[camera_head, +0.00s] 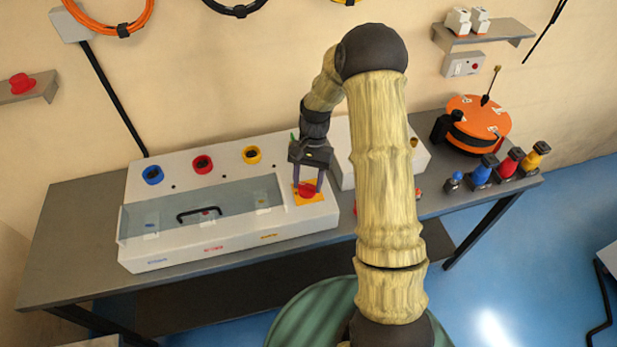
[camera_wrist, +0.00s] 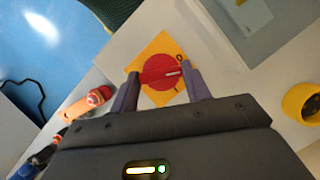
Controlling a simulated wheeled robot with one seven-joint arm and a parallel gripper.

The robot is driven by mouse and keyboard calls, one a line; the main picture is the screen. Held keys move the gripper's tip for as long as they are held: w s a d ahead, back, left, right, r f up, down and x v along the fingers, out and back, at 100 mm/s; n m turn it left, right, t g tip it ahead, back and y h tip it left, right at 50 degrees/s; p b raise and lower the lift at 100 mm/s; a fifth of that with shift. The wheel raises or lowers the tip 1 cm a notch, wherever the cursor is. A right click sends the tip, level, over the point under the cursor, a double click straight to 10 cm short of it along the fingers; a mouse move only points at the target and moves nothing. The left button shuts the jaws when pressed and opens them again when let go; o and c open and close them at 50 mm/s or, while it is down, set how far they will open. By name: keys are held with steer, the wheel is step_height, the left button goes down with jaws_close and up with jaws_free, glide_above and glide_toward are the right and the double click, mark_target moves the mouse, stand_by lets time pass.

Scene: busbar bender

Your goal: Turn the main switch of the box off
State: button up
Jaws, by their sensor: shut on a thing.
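The box (camera_head: 165,253) is a white case with a clear cover on the grey bench. Its main switch (camera_head: 306,188) is a red rotary knob on a yellow square plate at the box's right end. In the wrist view the red switch (camera_wrist: 158,75) has a raised bar with a white mark, and "0" and "I" are printed on the yellow plate (camera_wrist: 166,99). The white mark points toward the right finger, near the "0". My gripper (camera_head: 307,182) is above the plate with its fingers pointing down. In the wrist view my gripper (camera_wrist: 160,88) is shut on the bar of the switch.
The clear cover has a black handle (camera_head: 199,213). Blue (camera_head: 152,175), red (camera_head: 203,164) and yellow (camera_head: 252,155) round sockets line the box's back. An orange round device (camera_head: 478,122) and coloured plugs (camera_head: 510,163) stand at the bench's right.

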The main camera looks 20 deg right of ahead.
steer(key=n, duration=0.2)
steer(key=n+h, duration=0.1)
steer(key=n, duration=0.1)
steer(key=n+h, duration=0.1)
steer(key=n, duration=0.1)
steer(key=shift+a+g+p, duration=0.25)
steer(key=shift+g+p, duration=0.05)
steer(key=shift+p, duration=0.05)
steer(key=o, duration=1)
steer(key=shift+w+r, duration=0.3)
steer(key=shift+r, duration=0.3)
steer(key=b+v, duration=0.2)
steer(key=v, duration=1.4)
steer(key=shift+a+b, duration=0.2)
steer(key=shift+b, duration=0.15)
